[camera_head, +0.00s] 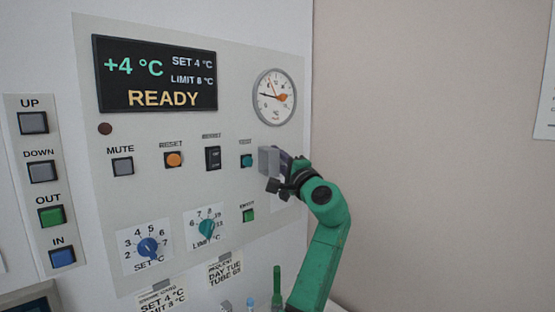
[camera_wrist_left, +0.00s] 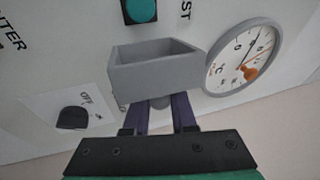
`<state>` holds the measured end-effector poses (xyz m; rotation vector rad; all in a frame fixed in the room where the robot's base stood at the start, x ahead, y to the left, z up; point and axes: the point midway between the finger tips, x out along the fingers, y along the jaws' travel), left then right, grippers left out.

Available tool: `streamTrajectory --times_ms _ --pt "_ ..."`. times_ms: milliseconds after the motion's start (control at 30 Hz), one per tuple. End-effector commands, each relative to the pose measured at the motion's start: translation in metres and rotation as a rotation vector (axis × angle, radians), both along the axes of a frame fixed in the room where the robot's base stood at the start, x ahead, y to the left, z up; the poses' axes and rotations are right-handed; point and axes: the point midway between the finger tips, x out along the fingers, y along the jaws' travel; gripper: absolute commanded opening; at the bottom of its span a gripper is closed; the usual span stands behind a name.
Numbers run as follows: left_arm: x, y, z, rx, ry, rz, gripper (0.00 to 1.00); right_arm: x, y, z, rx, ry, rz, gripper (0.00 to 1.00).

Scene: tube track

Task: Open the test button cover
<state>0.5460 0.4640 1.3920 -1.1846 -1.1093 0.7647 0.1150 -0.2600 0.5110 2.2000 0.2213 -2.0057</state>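The test button (camera_head: 246,160) is a teal square button on the panel, uncovered to the front. It also shows at the top of the left wrist view (camera_wrist_left: 141,10). Its cover is a grey hollow box (camera_head: 268,160), swung out to the right of the button. In the left wrist view the cover (camera_wrist_left: 155,72) stands off the panel with its hollow side facing the button. My left gripper (camera_head: 284,172) is at the cover's outer side. Its dark fingers (camera_wrist_left: 162,110) lie either side of a small grey knob on the cover, apparently closed on it. My right gripper is in neither view.
A round gauge (camera_head: 275,97) is above the cover and close beside it in the left wrist view (camera_wrist_left: 245,58). A black rocker switch (camera_head: 212,158), an orange reset button (camera_head: 173,160) and a green button (camera_head: 249,215) are nearby. Free room lies to the right.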

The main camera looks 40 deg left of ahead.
Motion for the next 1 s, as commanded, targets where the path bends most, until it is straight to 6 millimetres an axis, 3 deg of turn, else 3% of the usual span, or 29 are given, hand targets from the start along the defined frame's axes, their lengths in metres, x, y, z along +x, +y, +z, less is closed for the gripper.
streamTrajectory --times_ms 33,67,467,567,800,1000 --pt "0.000 0.000 0.000 -0.001 0.000 0.001 0.43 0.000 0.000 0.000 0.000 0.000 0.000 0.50" --pt "0.000 0.000 0.000 -0.001 0.000 0.001 0.53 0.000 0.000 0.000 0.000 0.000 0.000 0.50" --pt "-0.002 -0.007 -0.004 0.001 0.000 -0.003 0.53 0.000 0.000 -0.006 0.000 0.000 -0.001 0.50" --pt "-0.008 -0.024 -0.012 -0.001 -0.003 -0.005 0.53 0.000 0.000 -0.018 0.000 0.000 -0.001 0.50" --pt "-0.030 -0.090 -0.033 -0.002 -0.002 -0.005 0.53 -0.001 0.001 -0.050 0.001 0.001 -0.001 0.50" --pt "-0.043 -0.126 -0.039 -0.001 -0.001 -0.003 0.53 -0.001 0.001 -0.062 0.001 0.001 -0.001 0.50"
